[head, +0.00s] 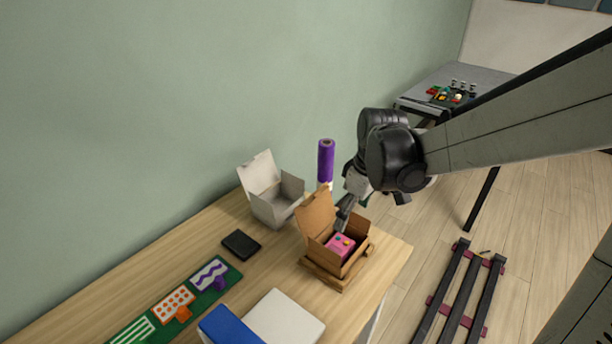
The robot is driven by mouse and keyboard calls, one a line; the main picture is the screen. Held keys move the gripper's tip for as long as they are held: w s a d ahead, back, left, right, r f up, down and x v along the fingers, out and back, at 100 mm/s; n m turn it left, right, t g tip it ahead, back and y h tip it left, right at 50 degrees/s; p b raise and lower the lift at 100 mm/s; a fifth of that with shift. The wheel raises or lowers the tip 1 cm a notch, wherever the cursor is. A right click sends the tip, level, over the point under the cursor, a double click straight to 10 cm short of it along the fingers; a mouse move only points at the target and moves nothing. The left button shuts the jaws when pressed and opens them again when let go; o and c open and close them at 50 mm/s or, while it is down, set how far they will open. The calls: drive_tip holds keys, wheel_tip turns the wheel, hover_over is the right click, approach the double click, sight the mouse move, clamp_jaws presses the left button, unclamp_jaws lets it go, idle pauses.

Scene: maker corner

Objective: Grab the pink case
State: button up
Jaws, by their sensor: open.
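The pink case (341,245) is a small pink box with coloured spots on top. It lies inside an open brown cardboard box (357,262) near the right end of the wooden table. The brown box's lid stands up at its left back side. My gripper (343,212) is just above the back of the brown box, beside the raised lid. It is open and apart from the pink case. Part of the gripper is hidden behind my wrist.
An open white box (290,195) and a purple roll (325,160) stand behind. A black flat case (241,245), a green board (140,327), a white box (285,318) and a blue item (229,325) lie on the table (195,232).

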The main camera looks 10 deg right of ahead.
drive_tip(key=b, duration=0.1)
hover_over(339, 246)
drive_tip(key=f, duration=0.8)
drive_tip(key=shift+s+d+f, duration=0.4)
drive_tip(key=shift+w+a+f+b, duration=0.15)
drive_tip(key=shift+f+b, duration=0.05)
drive_tip(key=shift+f, duration=0.65)
drive_tip(key=shift+w+a+f+b, duration=0.1)
drive_tip(key=shift+w+f+b, duration=0.05)
drive_tip(key=shift+f, duration=0.75)
drive_tip(key=shift+w+a+f+b, duration=0.15)
drive_tip(key=shift+f+b, duration=0.05)
drive_tip(key=shift+f, duration=0.65)
drive_tip(key=c, duration=1)
drive_tip(key=shift+r, duration=0.1)
